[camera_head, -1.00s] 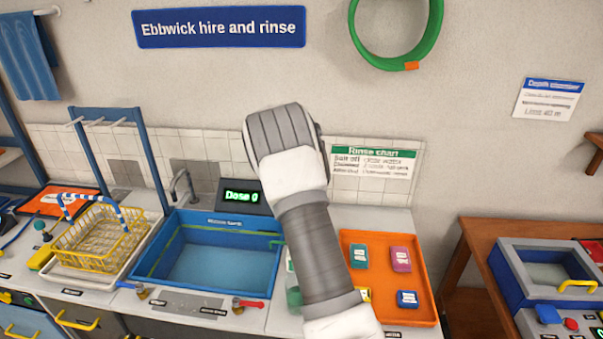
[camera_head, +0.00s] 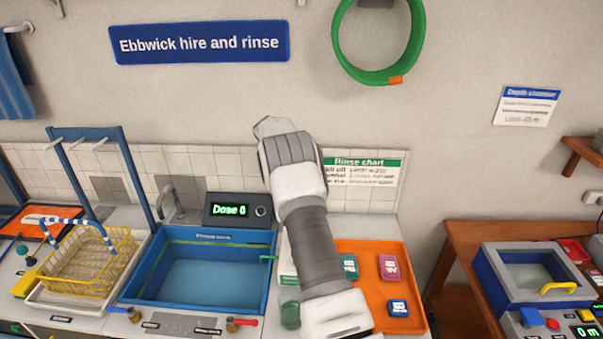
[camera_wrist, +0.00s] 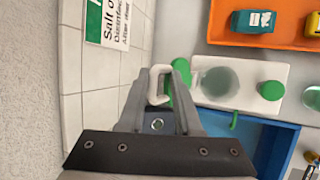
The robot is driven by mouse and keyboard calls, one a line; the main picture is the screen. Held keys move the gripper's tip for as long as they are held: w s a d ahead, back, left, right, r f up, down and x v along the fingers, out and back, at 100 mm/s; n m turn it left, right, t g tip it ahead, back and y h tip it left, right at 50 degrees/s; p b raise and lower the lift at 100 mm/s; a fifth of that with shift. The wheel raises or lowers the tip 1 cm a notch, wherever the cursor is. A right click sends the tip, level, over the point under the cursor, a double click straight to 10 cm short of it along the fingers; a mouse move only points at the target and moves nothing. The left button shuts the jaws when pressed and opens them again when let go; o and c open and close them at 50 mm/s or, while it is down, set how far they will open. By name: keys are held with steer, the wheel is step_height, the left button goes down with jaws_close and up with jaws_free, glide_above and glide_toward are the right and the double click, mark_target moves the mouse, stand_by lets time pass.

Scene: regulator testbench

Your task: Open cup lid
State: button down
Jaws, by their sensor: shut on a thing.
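My gripper (camera_wrist: 161,100) shows in the wrist view with its two fingers close together around a white loop (camera_wrist: 158,84), which looks like a tab. A green piece (camera_wrist: 181,73) stands right beside the loop; I cannot tell whether they are joined. Next to it, a round, see-through greenish cup (camera_wrist: 216,83) sits on a white holder (camera_wrist: 243,67). Whether the lid is part of the green piece is unclear. In the head view my arm hides the gripper and most of the holder.
A green cap (camera_wrist: 270,90) stands on the holder's other side. An orange tray (camera_head: 418,318) with several small packs lies right of my arm. A blue basin (camera_head: 200,272), a Dose 0 display (camera_head: 229,210) and a yellow wire basket (camera_head: 88,262) are to the left. The tiled wall (camera_wrist: 98,88) is close by.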

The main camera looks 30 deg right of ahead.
steer(key=shift+f, duration=0.1)
stand_by(0.3)
steer(key=c, duration=0.9)
jaws_free()
steer(key=shift+f, duration=0.1)
steer(key=b+v, duration=0.2)
steer(key=v, duration=1.5)
steer(key=shift+r+b, duration=0.3)
steer(key=shift+b, duration=0.1)
